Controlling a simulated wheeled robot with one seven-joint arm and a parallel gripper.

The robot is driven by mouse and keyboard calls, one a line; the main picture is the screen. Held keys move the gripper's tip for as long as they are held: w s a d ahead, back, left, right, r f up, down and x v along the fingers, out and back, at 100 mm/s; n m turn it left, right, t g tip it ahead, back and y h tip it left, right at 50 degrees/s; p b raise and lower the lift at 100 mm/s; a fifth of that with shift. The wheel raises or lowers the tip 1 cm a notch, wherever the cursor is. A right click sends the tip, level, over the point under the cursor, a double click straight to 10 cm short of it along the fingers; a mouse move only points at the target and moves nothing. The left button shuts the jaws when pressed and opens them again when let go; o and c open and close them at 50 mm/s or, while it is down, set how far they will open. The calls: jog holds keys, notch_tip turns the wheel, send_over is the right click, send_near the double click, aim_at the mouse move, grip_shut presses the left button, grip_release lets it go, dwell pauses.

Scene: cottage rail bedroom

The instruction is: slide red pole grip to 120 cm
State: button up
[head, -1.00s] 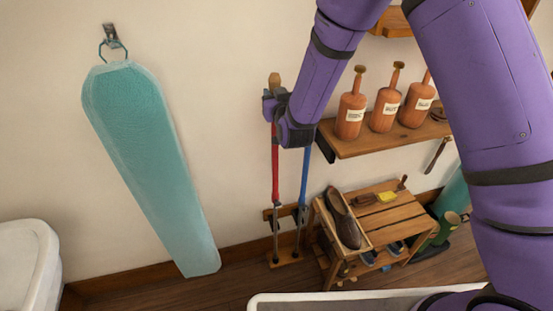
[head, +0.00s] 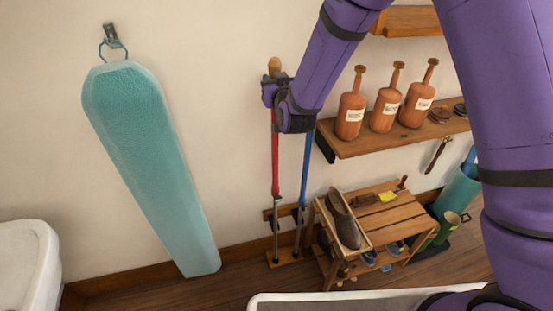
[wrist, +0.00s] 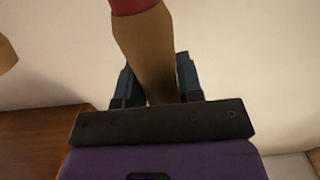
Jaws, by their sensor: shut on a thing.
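The red pole (head: 275,165) stands upright against the wall in the head view, its thin metal lower part in a wooden rack (head: 284,261). Its tan grip (head: 274,65) pokes out above my gripper (head: 273,92). My gripper is shut on the grip. In the wrist view the tan grip (wrist: 146,45) runs between the two dark fingers of my gripper (wrist: 157,78), with the red shaft (wrist: 132,5) at the top edge. A blue pole (head: 306,165) stands just right of the red one, its top hidden behind my gripper. No length marks are legible.
A wall shelf (head: 352,145) with orange bottles (head: 351,108) is close on the right. Below it stands a wooden shoe bench (head: 378,217) with a brown shoe (head: 343,220). A teal ironing board (head: 150,165) hangs at left, with bare wall between.

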aim_at(277, 71)
jog(key=shift+r, duration=1.9)
jog(key=o, duration=1.1)
jog(key=v, duration=1)
